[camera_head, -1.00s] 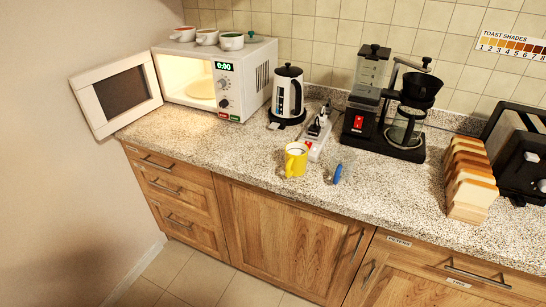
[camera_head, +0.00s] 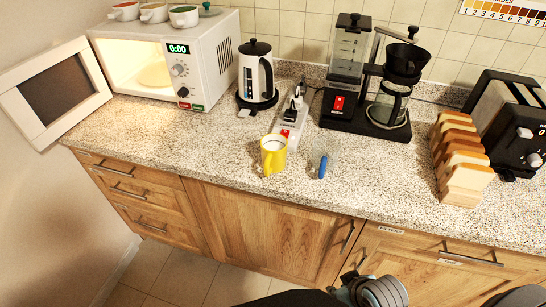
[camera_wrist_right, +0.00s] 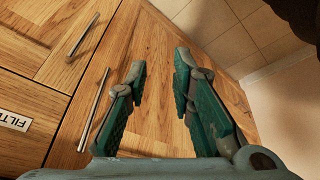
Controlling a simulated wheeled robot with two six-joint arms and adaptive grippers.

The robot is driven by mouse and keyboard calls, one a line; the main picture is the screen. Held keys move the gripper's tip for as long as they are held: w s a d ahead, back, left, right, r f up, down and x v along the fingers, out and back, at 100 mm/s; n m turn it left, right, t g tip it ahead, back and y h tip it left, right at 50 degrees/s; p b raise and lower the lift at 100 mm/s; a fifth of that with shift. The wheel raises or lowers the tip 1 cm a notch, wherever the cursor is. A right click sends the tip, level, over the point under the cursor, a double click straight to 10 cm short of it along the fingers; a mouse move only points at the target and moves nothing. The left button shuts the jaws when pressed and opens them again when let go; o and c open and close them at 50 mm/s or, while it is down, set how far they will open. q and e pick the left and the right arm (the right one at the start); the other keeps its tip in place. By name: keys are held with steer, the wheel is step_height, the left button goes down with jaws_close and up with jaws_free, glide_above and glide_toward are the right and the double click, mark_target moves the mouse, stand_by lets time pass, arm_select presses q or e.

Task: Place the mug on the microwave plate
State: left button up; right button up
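The yellow mug (camera_head: 273,158) stands upright on the speckled counter near its front edge, with nothing holding it. The white microwave (camera_head: 212,55) stands at the counter's left end with its door (camera_head: 53,92) swung open to the left. The pale round microwave plate (camera_head: 156,77) lies inside the lit cavity and is empty. In the right wrist view my right gripper (camera_wrist_right: 160,78) is open and empty, its two green fingers apart in front of the wooden cabinet doors. My left gripper does not show clearly in any view.
Behind the mug are a kettle (camera_head: 256,78) and a power strip (camera_head: 291,117). A blue object (camera_head: 323,166) lies right of it. A coffee maker (camera_head: 392,98), bread slices (camera_head: 462,165) and a toaster (camera_head: 512,125) stand right. Cups (camera_head: 153,12) sit on the microwave. Counter before the microwave is clear.

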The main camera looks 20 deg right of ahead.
steer(key=w+a+r+n+t+y, duration=0.2)
steer(key=w+a+r+n+y, duration=0.3)
steer(key=w+r, duration=0.4)
steer(key=n+t+y, duration=0.2)
steer(key=t+y, duration=0.1)
steer(key=y, duration=0.2)
glide_toward(266, 176)
steer(key=x, duration=0.5)
steer(key=p+x, duration=0.1)
steer(key=x, duration=0.3)
steer(key=shift+w+a, duration=0.1)
steer(key=shift+w, duration=0.45)
steer(key=shift+w+a+f, duration=0.15)
steer(key=shift+a, duration=0.05)
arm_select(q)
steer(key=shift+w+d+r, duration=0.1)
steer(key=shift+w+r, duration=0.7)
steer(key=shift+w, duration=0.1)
arm_select(e)
jaws_close()
